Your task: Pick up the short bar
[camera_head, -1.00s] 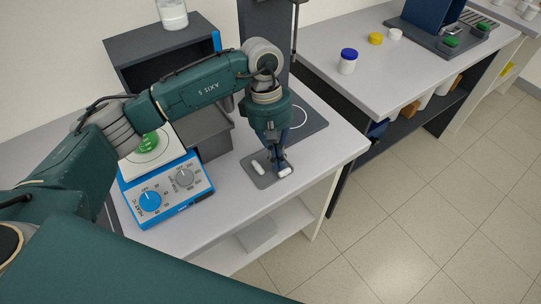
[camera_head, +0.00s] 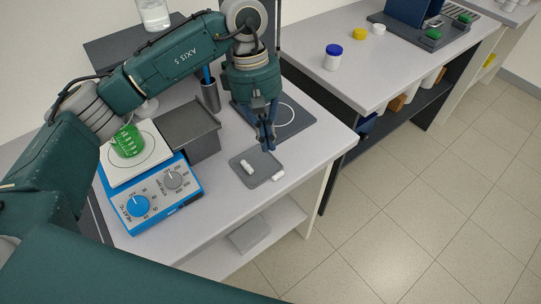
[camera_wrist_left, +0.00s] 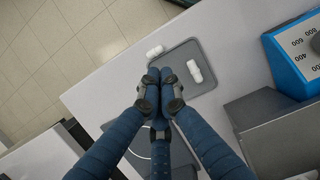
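Two small white bars lie near the front of the bench. The longer-looking bar (camera_head: 247,167) rests on the small grey tray (camera_head: 262,180); it also shows in the left wrist view (camera_wrist_left: 195,71). The shorter-looking bar (camera_head: 278,175) lies at the tray's right edge; whether it touches the tray is hard to tell. It shows in the left wrist view (camera_wrist_left: 154,51) just beyond the fingertips. My left gripper (camera_head: 268,146) hangs above and behind the tray, pointing down. Its blue fingertips (camera_wrist_left: 160,75) are together with nothing seen between them. My right gripper is not in view.
A blue hotplate (camera_head: 152,208) with a green-filled flask (camera_head: 128,141) stands left of the tray. A grey box (camera_head: 190,130) stands between them, farther back. The bench's front right edge is close to the shorter bar. A second bench (camera_head: 380,75) stands to the right.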

